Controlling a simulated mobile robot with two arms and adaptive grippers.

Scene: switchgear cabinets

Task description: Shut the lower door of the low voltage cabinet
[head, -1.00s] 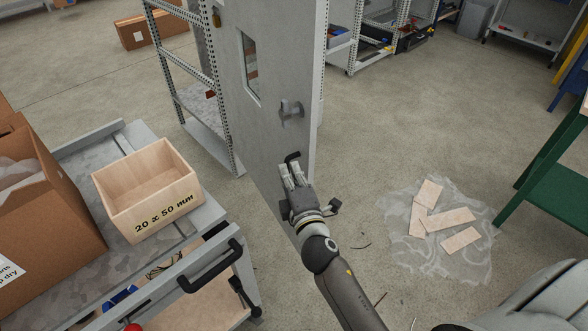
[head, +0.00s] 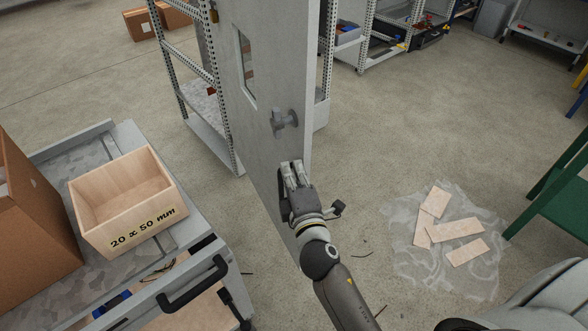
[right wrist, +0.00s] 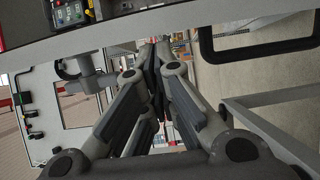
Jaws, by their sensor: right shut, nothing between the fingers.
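A tall grey cabinet door (head: 258,130) stands swung out, seen at a slant in the middle of the head view. It has a narrow window (head: 246,65) and a grey handle (head: 284,122). My right gripper (head: 292,166) is shut and empty, with its fingertips just below the handle in the picture and overlapping the door face. I cannot tell whether they touch it. In the right wrist view the shut fingers (right wrist: 156,60) point away from the camera. The cabinet body cannot be made out for sure. My left gripper is not in view.
A cart (head: 88,150) at the left carries a wooden box (head: 130,225) marked 20 x 50 mm and a cardboard box (head: 30,220). A metal shelf rack (head: 205,130) stands behind the door. Boards lie on a plastic sheet (head: 410,245) at right.

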